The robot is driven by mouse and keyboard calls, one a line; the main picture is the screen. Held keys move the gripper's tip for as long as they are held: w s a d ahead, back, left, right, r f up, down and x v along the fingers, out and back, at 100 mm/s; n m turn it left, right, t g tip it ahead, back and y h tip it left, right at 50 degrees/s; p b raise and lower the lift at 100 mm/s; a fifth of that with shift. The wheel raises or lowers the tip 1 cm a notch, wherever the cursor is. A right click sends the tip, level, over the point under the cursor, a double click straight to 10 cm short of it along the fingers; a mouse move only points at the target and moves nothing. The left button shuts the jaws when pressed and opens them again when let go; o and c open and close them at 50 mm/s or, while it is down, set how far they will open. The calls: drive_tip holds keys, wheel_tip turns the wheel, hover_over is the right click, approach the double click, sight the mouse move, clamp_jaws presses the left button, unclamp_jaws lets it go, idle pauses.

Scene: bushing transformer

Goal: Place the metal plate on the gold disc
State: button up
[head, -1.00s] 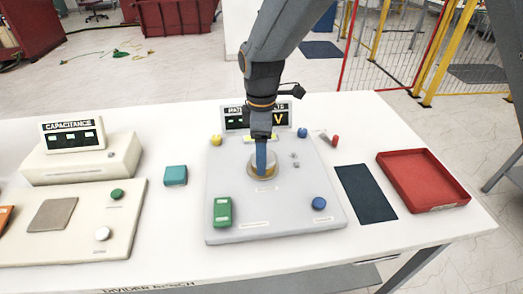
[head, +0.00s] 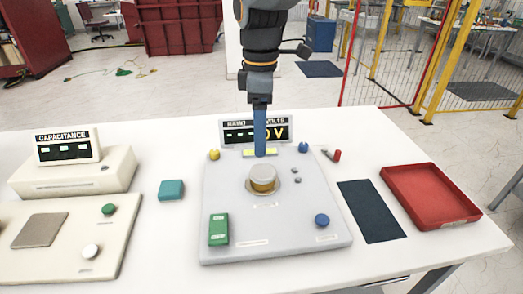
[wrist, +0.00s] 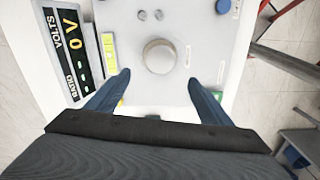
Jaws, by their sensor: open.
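The gold disc (head: 263,185) sits near the middle of the light grey panel (head: 228,178), with a gold side and a flat rim around its base. A paler, silvery round top, which looks like the metal plate (head: 263,172), lies on it. In the wrist view the round plate top (wrist: 160,56) shows from above; the gold below is mostly hidden. My gripper (head: 260,153) is raised above and behind the disc, apart from it. In the wrist view my gripper (wrist: 158,79) has its two blue fingers spread, with nothing between them.
A teal block (head: 171,190) stands left. A dark mat (head: 371,211) and an empty red tray (head: 430,196) lie right. A grey square (head: 40,230) lies on the left panel.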

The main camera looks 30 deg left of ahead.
drive_tip(key=shift+r, duration=0.8)
drive_tip(key=w+d+f+m, duration=0.3)
drive_tip(key=d+m, duration=0.2)
drive_tip(key=d, duration=0.6)
drive_tip(key=w+d+f+m, duration=0.3)
drive_tip(key=d+m, duration=0.2)
drive_tip(key=d, duration=0.6)
drive_tip(key=s+d+f+m, duration=0.2)
drive_tip(key=s+d+m, duration=0.1)
drive_tip(key=d, duration=0.4)
drive_tip(key=s+d+f+m+t, duration=0.1)
drive_tip(key=s+d+f+m, duration=0.2)
drive_tip(key=d+m, duration=0.2)
drive_tip(key=s+d+f+m, duration=0.2)
drive_tip(key=d+m, duration=0.3)
drive_tip(key=d, duration=0.5)
drive_tip(key=shift+s+f, duration=0.2)
drive_tip(key=shift+s, duration=0.55)
drive_tip(key=shift+f, duration=0.15)
